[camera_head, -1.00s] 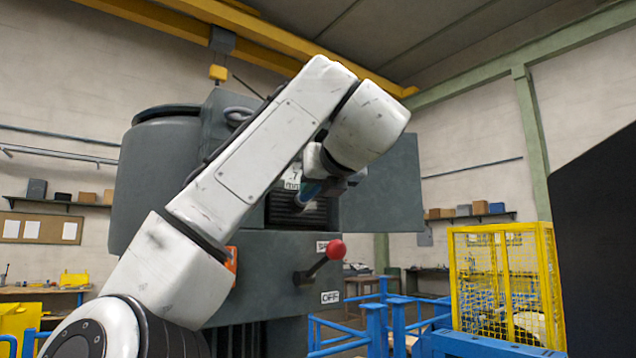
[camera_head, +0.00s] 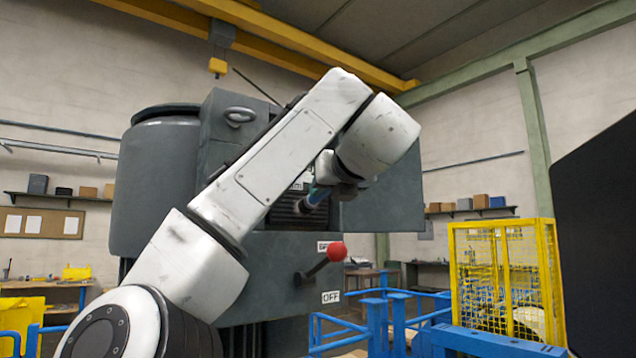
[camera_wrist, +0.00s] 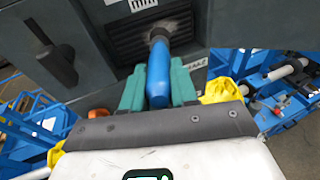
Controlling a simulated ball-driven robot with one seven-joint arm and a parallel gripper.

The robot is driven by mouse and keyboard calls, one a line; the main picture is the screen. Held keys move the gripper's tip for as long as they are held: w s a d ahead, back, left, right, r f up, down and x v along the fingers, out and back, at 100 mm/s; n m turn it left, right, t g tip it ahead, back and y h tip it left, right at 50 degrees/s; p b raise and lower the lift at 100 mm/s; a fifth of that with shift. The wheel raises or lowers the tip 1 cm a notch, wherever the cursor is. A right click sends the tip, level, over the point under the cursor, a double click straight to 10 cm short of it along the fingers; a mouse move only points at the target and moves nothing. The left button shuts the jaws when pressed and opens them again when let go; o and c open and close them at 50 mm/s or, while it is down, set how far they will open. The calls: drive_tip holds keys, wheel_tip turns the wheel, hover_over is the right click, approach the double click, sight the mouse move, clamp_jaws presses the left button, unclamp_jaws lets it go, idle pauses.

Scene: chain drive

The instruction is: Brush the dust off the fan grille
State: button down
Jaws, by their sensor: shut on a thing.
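The fan grille (camera_wrist: 128,42) is a dark slatted panel on the grey machine housing, with a pale dusty patch beside the brush head in the wrist view. In the head view the grille (camera_head: 285,207) is partly hidden behind my arm. The brush has a blue handle (camera_wrist: 158,72) and a dark round bristle head (camera_wrist: 157,35). My gripper (camera_wrist: 159,88) is shut on the handle with its teal fingers, and the bristles are at the grille, seemingly touching it. In the head view the brush (camera_head: 315,196) points left toward the grille.
A lever with a red knob (camera_head: 337,251) sticks out below the grille, near an OFF label (camera_head: 331,297). Blue railings (camera_head: 378,325) and a yellow mesh cage (camera_head: 505,280) stand at the right. A dark handle (camera_wrist: 50,50) is left of the grille in the wrist view.

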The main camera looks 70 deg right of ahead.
drive_tip(key=d, duration=0.1)
drive_tip(key=s+d+p, duration=0.1)
drive_tip(key=s+d, duration=0.1)
drive_tip(key=d, duration=0.1)
drive_tip(key=shift+d+p, duration=0.1)
drive_tip(key=shift+p, duration=0.25)
drive_tip(key=w+a, duration=0.3)
drive_tip(key=a, duration=0.3)
drive_tip(key=shift+w+a, duration=0.25)
idle(0.7)
drive_tip(key=shift+s, duration=0.15)
